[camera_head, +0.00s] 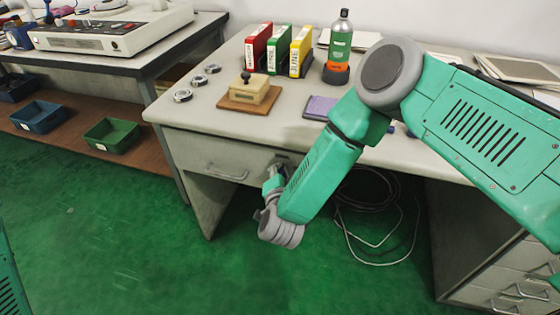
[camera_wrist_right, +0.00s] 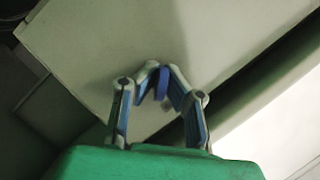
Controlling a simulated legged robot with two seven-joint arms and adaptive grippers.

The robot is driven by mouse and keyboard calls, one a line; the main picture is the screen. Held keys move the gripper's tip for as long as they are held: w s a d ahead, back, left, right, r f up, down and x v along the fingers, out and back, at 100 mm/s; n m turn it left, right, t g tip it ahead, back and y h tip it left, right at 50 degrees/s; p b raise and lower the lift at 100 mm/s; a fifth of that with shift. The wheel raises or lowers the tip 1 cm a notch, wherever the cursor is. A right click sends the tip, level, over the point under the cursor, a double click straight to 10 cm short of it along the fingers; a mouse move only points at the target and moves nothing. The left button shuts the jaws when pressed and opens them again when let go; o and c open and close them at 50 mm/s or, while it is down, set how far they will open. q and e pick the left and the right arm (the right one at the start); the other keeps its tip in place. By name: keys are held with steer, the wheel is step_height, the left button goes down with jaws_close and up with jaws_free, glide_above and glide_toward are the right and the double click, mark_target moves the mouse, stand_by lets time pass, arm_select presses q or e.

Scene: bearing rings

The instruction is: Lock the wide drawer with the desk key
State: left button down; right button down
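The wide drawer (camera_head: 215,158) is in the front of the grey desk, under its top, and looks closed. Its bar handle (camera_head: 226,173) is left of my right gripper (camera_head: 281,168). That gripper is at the right end of the drawer front. In the right wrist view, my right gripper (camera_wrist_right: 162,82) has its fingers drawn together on a small blue piece (camera_wrist_right: 160,88), which looks like the desk key's head. The fingertips are close to the pale drawer front (camera_wrist_right: 120,50). The key's shaft and the lock are hidden or too small to make out. My left gripper is out of view.
On the desk top (camera_head: 215,115) are a wooden block with a black knob (camera_head: 249,90), several metal rings (camera_head: 198,81), red, green and yellow binders (camera_head: 279,50), a bottle (camera_head: 340,45) and a purple pad (camera_head: 320,107). Cables (camera_head: 375,215) hang below the desk. The green floor in front is clear.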

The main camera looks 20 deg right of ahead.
steer(key=n+p, duration=0.1)
steer(key=n+g+h+p, duration=0.1)
steer(key=shift+s+a+n+g+p, duration=0.2)
steer(key=shift+n+g+p, duration=0.1)
steer(key=shift+n+p, duration=0.1)
steer(key=shift+f+n+g+h+p, duration=0.15)
steer(key=shift+n+g+h+p, duration=0.3)
steer(key=shift+n, duration=0.45)
steer(key=shift+f+n+g+h+p, duration=0.1)
steer(key=shift+n+g+h+p, duration=0.45)
steer(key=shift+n, duration=0.65)
steer(key=c, duration=1.7)
jaws_free()
steer(key=shift+w, duration=0.1)
